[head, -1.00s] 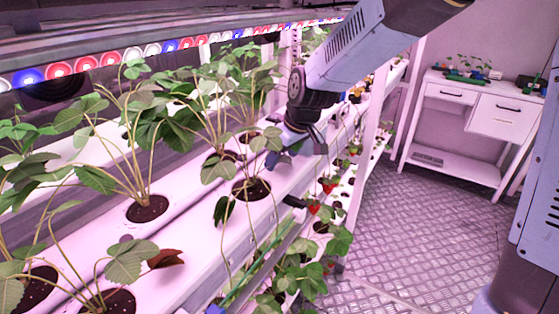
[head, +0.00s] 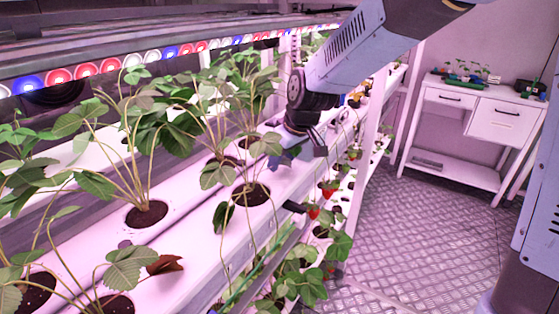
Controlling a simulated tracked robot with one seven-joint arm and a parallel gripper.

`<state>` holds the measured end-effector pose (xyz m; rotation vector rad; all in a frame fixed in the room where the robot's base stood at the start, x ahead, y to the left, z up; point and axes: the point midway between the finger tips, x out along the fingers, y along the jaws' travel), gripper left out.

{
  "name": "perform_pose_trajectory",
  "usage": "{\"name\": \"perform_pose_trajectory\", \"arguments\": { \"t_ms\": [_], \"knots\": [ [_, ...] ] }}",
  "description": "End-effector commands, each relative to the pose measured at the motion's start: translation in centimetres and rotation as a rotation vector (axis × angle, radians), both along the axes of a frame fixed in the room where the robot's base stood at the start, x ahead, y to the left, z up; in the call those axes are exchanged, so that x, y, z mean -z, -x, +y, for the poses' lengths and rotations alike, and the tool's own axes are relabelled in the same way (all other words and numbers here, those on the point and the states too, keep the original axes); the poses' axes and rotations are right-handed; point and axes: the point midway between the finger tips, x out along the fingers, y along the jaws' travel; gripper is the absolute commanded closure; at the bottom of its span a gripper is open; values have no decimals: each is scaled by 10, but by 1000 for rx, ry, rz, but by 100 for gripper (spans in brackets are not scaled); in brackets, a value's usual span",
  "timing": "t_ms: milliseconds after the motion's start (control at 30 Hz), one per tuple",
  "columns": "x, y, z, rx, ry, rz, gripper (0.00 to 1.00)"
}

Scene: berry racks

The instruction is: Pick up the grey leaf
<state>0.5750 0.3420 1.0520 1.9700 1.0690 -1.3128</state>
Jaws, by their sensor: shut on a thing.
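My gripper (head: 304,146) is over the upper white channel of the rack, near the middle of the head view, pointing down. It is shut on a thin blue-grey leaf (head: 284,157), the grey leaf, at its lower left. The leaf is just above or touching the channel's edge; I cannot tell which. The leaf is small in view and partly hidden by my fingers and by green strawberry leaves in front.
Strawberry plants (head: 143,165) stand in round holes along the white channel (head: 186,226). A brown-red leaf (head: 165,264) lies at the front. Red berries (head: 327,188) hang below the channel. A white rack post (head: 369,160) stands right of my gripper. A white table (head: 461,122) is behind.

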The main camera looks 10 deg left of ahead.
Motion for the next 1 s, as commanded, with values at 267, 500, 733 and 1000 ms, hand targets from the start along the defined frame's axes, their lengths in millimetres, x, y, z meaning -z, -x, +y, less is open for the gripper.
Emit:
{"name": "perform_pose_trajectory", "arguments": {
  "t_ms": [267, 500, 733, 1000],
  "knots": [
    [-43, 12, -9, 0, -2, -5, 62],
    [-86, 40, -32, 0, -2, -5, 62],
    [-103, 73, -58, 0, -1, -3, 62],
    [-118, 99, -78, 1, -2, -3, 62]
  ]
}}
